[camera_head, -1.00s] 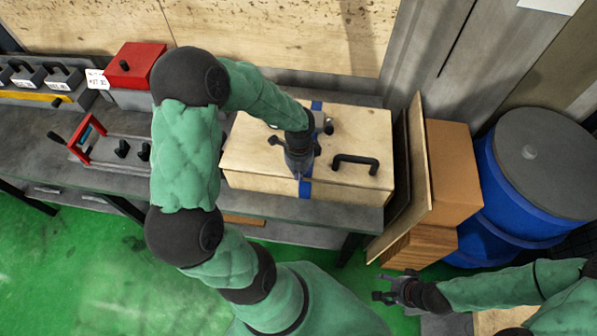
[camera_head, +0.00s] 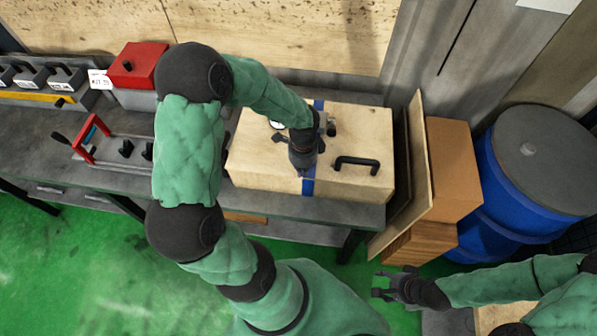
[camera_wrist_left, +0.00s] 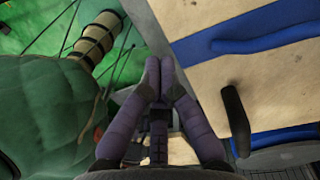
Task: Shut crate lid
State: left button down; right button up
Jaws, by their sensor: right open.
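The crate (camera_head: 352,189) is a pale wooden box on the grey bench, with a blue strap over its top and front. Its lid (camera_head: 362,130) lies flat across the top in the head view, with a black handle (camera_head: 357,164) at the right; I cannot make out a seam. My left gripper (camera_head: 303,165) is over the front middle of the crate, by the strap. In the left wrist view its fingertips (camera_wrist_left: 159,75) are together with nothing between them; the crate's wood and strap (camera_wrist_left: 255,40) are to their right. My right gripper (camera_head: 378,284) is open and empty, away from the crate.
Cardboard boxes (camera_head: 452,170) and a blue barrel (camera_head: 520,180) stand right of the crate. A red-handled fixture (camera_head: 92,140) and a red box (camera_head: 136,65) are on the bench at left. A wooden board stands behind the bench.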

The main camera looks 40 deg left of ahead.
pick_arm(q)
notch_tip(320, 180, up, 11)
jog(key=shift+w+p, duration=0.15)
jog(key=shift+p, duration=0.15)
pick_arm(e)
jog(key=shift+s+r, duration=0.1)
jog(key=shift+r, duration=0.55)
pick_arm(q)
jog(key=shift+f, duration=0.1)
jog(key=shift+a, duration=0.1)
